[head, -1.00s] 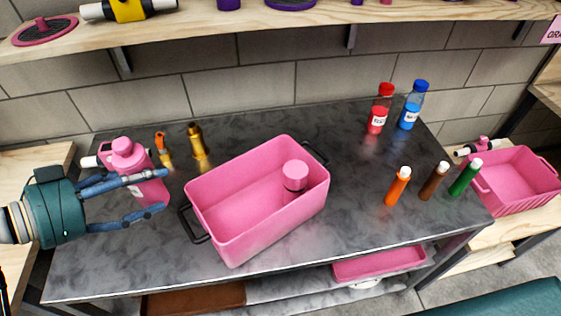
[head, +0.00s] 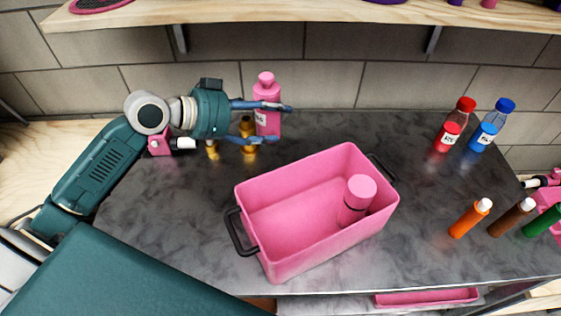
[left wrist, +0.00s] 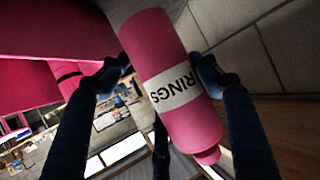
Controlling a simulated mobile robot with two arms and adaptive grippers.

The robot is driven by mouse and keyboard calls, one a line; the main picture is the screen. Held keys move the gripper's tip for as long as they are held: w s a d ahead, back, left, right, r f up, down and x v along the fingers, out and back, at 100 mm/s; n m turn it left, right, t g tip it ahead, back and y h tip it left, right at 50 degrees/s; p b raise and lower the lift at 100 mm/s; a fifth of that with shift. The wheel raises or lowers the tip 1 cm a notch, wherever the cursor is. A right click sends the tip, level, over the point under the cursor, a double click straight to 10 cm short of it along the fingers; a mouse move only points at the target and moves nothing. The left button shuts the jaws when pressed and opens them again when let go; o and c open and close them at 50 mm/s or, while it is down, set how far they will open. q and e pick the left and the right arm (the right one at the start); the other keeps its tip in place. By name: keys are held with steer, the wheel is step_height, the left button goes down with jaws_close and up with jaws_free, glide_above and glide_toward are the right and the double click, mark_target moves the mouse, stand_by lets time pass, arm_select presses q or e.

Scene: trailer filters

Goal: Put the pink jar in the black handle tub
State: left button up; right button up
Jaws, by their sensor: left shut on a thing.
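The pink jar (head: 266,92), with a narrow cap and a white label, is between the fingers of my left gripper (head: 281,123). In the left wrist view the jar (left wrist: 165,55) shows a label reading "RINGS", with the fingers closed on both sides. It appears raised, behind and left of the tub. The pink black handle tub (head: 330,245) stands on the grey table, its black handles at its ends. A pink capped cylinder (head: 357,200) stands inside it, toward the right. The tub also shows in the left wrist view (left wrist: 25,85). My right gripper is out of view.
Gold bottles (head: 248,145) stand under and beside my left gripper. A red-capped bottle (head: 454,125) and a blue-capped bottle (head: 491,127) stand at the back right. Orange (head: 469,219), brown (head: 510,218) and green tubes stand at the right. A wooden shelf (head: 250,13) runs above.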

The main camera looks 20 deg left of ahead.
arm_select(q)
step_height(320, 180, down, 16)
steer(key=shift+a+r+p, duration=0.1)
steer(key=shift+r+p, duration=0.05)
steer(key=shift+p, duration=0.25)
steer(key=o, duration=1.2)
